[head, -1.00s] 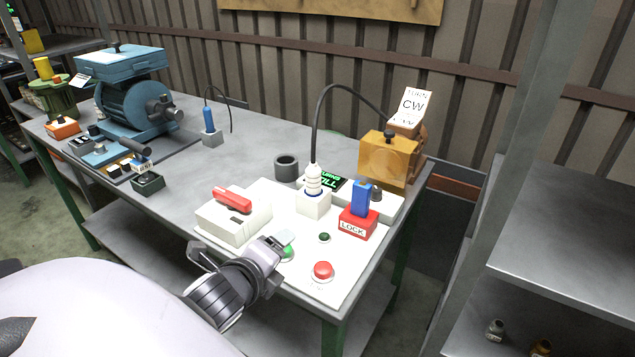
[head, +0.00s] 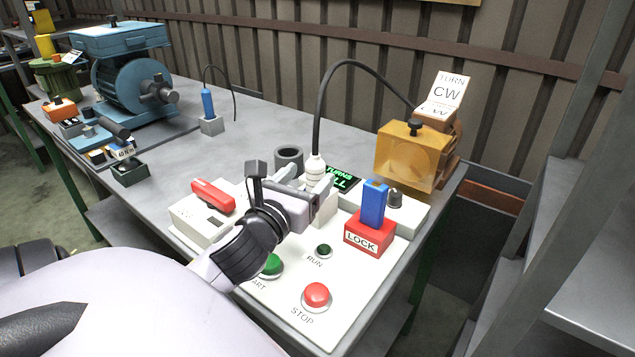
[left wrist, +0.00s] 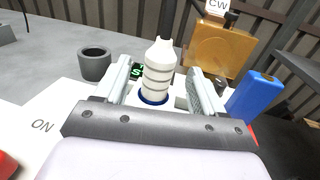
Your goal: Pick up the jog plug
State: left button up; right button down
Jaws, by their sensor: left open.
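The jog plug, which I take to be the white ribbed plug (head: 315,168) with the black cable, stands upright in a white block on the panel. In the left wrist view the plug (left wrist: 159,68) rises between my fingers, with a blue ring at its foot. My left gripper (head: 305,180) is open. Its fingers stand on either side of the plug, with gaps showing in the left wrist view (left wrist: 160,80). In the head view the gripper hides part of the block. My right gripper is not in view.
A blue key-like piece (head: 373,204) stands in the red LOCK block (head: 368,237) right of the plug. The cable arches to an amber box (head: 412,152). A red switch (head: 213,195) and red STOP button (head: 316,295) are nearby.

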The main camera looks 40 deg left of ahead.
aim_at(319, 164)
pick_arm(q)
jog(key=shift+x, duration=2.9)
jog(key=c, duration=1.2)
jog(key=shift+r, duration=0.1)
